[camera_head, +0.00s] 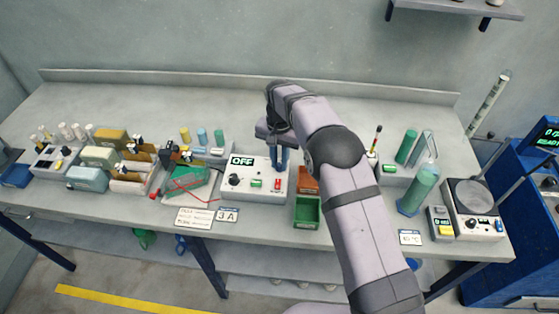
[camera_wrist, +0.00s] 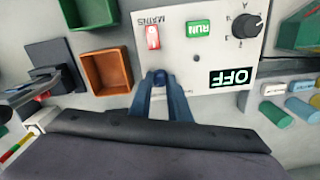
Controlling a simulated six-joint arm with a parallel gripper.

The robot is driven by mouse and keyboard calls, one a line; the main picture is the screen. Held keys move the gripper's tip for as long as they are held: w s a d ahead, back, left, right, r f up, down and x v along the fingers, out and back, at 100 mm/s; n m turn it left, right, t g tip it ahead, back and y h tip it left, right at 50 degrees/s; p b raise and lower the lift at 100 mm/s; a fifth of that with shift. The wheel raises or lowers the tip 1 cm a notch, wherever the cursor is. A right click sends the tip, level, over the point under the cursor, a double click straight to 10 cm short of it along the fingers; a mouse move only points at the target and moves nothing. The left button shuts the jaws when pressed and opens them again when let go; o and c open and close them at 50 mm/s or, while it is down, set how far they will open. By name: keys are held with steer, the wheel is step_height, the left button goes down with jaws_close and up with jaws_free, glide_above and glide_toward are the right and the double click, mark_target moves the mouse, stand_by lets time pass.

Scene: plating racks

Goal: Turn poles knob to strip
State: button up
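The white control box (camera_head: 258,192) stands in the middle of the bench, with a lit OFF display (camera_head: 242,160). My gripper (camera_head: 281,158) reaches down to the box's back right part. In the wrist view its blue fingers (camera_wrist: 160,80) are close together over the panel's edge, beside the OFF display (camera_wrist: 231,77). No poles knob shows clearly; the fingers cover that spot, and I cannot tell whether they hold anything. A black knob (camera_wrist: 247,25), marked A, is apart from the fingers. A green RUN button (camera_wrist: 199,30) and a red MAINS switch (camera_wrist: 153,37) also show.
An orange bin (camera_head: 308,180) and a green bin (camera_head: 307,211) sit right of the box. A green tray with red wire (camera_head: 185,184) is to its left. A tall green cylinder (camera_head: 420,190) stands right of my arm. The bench's back strip is mostly clear.

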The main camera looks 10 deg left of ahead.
mark_target(280, 165)
steer(key=o, duration=0.4)
steer(key=shift+r, duration=0.1)
steer(key=shift+r+b, duration=1.15)
steer(key=shift+r, duration=2.5)
steer(key=shift+d, duration=0.1)
